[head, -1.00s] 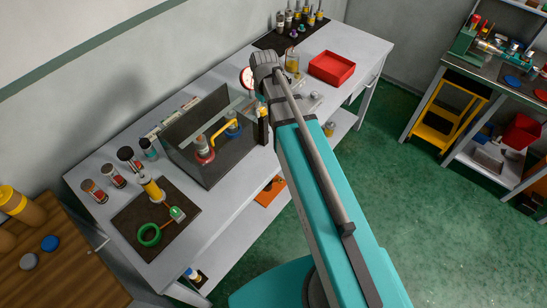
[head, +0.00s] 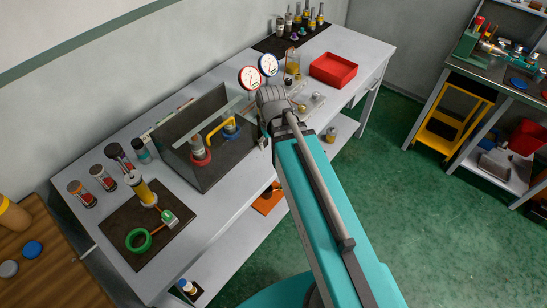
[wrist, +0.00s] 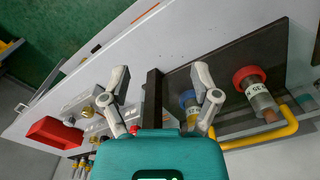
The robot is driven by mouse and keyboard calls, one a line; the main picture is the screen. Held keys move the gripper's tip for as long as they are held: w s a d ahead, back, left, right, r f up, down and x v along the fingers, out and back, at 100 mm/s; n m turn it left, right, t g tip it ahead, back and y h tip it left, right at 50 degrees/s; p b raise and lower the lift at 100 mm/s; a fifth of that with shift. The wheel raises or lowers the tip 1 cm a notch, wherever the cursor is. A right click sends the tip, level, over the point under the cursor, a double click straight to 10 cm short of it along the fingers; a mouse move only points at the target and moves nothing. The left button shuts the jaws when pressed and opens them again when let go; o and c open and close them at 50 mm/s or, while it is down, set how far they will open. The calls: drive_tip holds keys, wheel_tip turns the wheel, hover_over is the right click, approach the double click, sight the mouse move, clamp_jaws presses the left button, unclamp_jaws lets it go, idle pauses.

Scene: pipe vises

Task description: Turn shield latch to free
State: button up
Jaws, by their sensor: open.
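The shield is a clear pane (head: 190,122) on a dark grey open-topped box (head: 215,168) on the bench. A blue-collared fitting, a red-collared fitting (head: 199,152) and a yellow bent pipe (head: 217,127) sit inside; the pipe also shows in the wrist view (wrist: 270,138). My gripper (wrist: 158,84) is open, its two fingers spread either side of a dark upright bar (wrist: 153,92) at the box's end. I cannot tell whether the bar is the latch or touches a finger. In the head view my wrist hides the fingers; no latch shows clearly.
Two round gauges (head: 259,71) stand behind my wrist, with a red tray (head: 333,69) farther right. A dark mat (head: 148,225) with a green ring and a yellow cylinder lies left of the box. Several small jars line the bench's back left.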

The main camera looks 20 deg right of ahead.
drive_tip(key=shift+s+a+f+m+b, duration=0.1)
drive_tip(key=shift+s+f+m+b, duration=0.3)
drive_tip(key=shift+s+f+b, duration=0.5)
drive_tip(key=shift+s+f, duration=0.1)
drive_tip(key=shift+s, duration=0.15)
idle(0.8)
